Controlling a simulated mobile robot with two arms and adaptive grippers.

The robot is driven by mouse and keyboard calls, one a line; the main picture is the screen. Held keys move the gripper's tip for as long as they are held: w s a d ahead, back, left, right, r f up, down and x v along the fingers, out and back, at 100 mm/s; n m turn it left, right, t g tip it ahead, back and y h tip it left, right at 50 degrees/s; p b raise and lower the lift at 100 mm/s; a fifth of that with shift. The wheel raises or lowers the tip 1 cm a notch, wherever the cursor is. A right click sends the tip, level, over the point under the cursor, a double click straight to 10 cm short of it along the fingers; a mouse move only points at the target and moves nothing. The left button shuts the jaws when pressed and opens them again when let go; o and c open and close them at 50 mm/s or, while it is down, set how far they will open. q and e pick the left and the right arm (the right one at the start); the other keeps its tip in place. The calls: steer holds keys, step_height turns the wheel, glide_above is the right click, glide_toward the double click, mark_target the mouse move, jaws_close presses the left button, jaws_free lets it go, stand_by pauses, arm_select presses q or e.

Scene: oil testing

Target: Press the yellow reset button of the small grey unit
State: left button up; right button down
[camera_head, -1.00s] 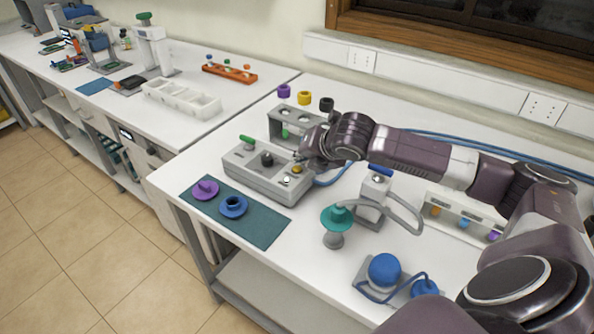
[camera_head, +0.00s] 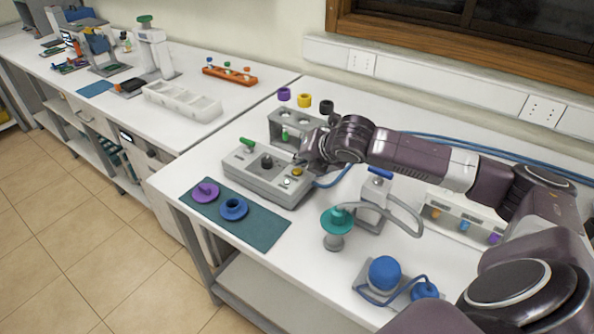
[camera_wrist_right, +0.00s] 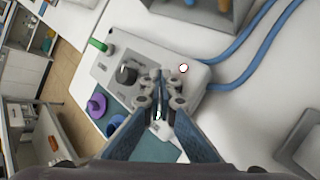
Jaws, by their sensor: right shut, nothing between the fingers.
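The small grey unit (camera_head: 258,182) sits on the near white table with a green-handled lever, a dark knob, a pale round part and the yellow button (camera_head: 297,171) near its right end. My right gripper (camera_head: 303,160) is shut and empty, at the unit's right end, close to the yellow button. The wrist view shows its closed fingertips (camera_wrist_right: 155,75) over the grey unit (camera_wrist_right: 113,68), beside the dark knob. The yellow button cannot be made out there, so I cannot tell whether the tips touch it. My left gripper is not in view.
A green mat (camera_head: 258,229) with purple and blue parts lies in front of the unit. A grey rack (camera_head: 283,131) stands behind it. A teal-topped stand (camera_head: 336,222) and a blue-handled device (camera_head: 374,200) stand to the right. A blue hose runs beside the gripper.

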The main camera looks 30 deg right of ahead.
mark_target(299, 172)
steer(key=shift+f, duration=0.2)
steer(key=shift+f, duration=0.15)
stand_by(0.3)
steer(key=shift+f+p, duration=0.3)
steer(key=shift+f, duration=0.25)
stand_by(0.6)
steer(key=shift+r+p, duration=0.9)
steer(key=shift+p, duration=0.35)
step_height(299, 172, up, 5)
steer(key=p, duration=0.6)
steer(key=shift+r, duration=0.1)
